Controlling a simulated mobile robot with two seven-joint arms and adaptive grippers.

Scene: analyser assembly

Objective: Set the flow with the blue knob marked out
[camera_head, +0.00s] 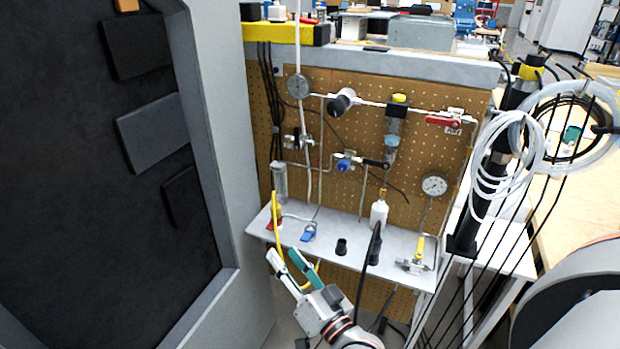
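A small round blue knob (343,165) sits on a valve fitting in the middle of the brown pegboard panel (410,185). Its marking is too small to read. A second blue part, a blue handle (309,233), is on the white shelf below, towards the left. My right gripper (282,253) is in front of the shelf's left front edge, below and left of the blue knob and apart from it. Its two fingers are spread, with nothing seen between them that it grips. My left gripper is not seen.
A red-handled valve (443,121), a clear filter with a yellow cap (397,110) and a gauge (434,185) are on the panel. A white bottle (379,212) stands on the shelf. A dark cabinet (90,220) fills the left.

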